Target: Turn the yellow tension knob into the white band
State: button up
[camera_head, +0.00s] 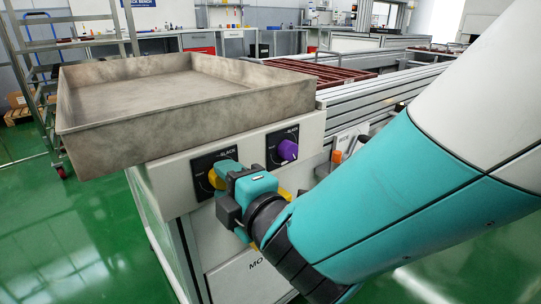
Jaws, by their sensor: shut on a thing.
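The yellow tension knob (214,180) sits on the left black dial plate (203,163) on the machine's light grey front panel. Only a small part of the knob shows past my fingers. My gripper (224,176) is at this plate, shut on the yellow knob, and its teal fingers and wrist cover most of the dial. The word "SLACK" shows at the top of the plate. The white band and the knob's pointer cannot be made out behind my gripper.
A purple knob (288,149) stands on a second black plate (281,146) just right of my gripper. A large grey-brown tray (190,118) overhangs the panel above. The conveyor with its metal rails (375,95) runs back to the right. Green floor (95,235) is clear at left.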

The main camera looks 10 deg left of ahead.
jog(key=shift+n, duration=0.3)
jog(key=o, duration=0.9)
jog(key=b+v, duration=1.6)
jog(key=v, duration=0.1)
jog(key=shift+s+d, duration=0.15)
jog(key=shift+s, duration=0.1)
